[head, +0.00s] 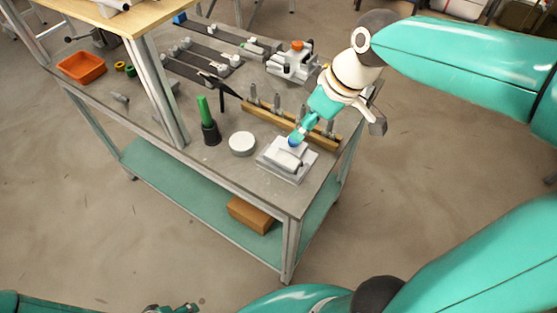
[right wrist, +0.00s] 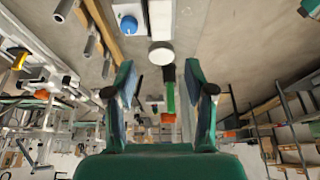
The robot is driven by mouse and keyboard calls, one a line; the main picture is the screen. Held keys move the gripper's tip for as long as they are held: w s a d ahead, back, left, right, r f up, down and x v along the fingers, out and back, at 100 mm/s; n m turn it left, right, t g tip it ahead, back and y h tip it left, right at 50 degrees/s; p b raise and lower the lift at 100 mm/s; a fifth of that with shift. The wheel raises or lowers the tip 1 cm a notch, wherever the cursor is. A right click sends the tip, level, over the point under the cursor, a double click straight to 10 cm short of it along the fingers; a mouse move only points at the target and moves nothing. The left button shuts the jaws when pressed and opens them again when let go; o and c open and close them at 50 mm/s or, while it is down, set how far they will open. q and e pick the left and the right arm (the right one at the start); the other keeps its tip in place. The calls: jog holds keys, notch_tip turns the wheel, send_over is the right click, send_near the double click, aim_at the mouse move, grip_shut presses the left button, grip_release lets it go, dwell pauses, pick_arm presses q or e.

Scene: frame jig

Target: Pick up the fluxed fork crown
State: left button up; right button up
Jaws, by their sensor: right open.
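Several grey metal tube-like pieces (head: 276,103) stand in a row on a wooden strip on the workbench. They may be fork crowns; I cannot tell which is fluxed. They also show at the upper left of the right wrist view (right wrist: 89,46). My right gripper (head: 299,136) is over the bench's near right corner, in front of the strip and over a pale square plate (head: 273,170) with a white block. In the right wrist view its fingers (right wrist: 160,88) are apart with nothing held. My left gripper (head: 172,308) barely shows at the bottom edge; its jaws are unclear.
A round white tin (head: 242,144) and a green-handled brush in a black cup (head: 211,131) stand left of the plate. A blue round thing (right wrist: 128,25) is on the plate. An orange bin (head: 81,68), dark rails and a clamp fixture (head: 292,62) lie farther back.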

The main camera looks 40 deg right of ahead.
send_over(282, 157)
jog(key=s, duration=0.2)
jog(key=f, duration=0.8)
jog(key=shift+w+d+f, duration=0.1)
jog(key=shift+d+f, duration=0.25)
jog(key=shift+d, duration=0.05)
jog(key=shift+p+x, duration=0.5)
jog(key=shift+x, duration=2.4)
jog(key=shift+s, duration=0.25)
grip_shut()
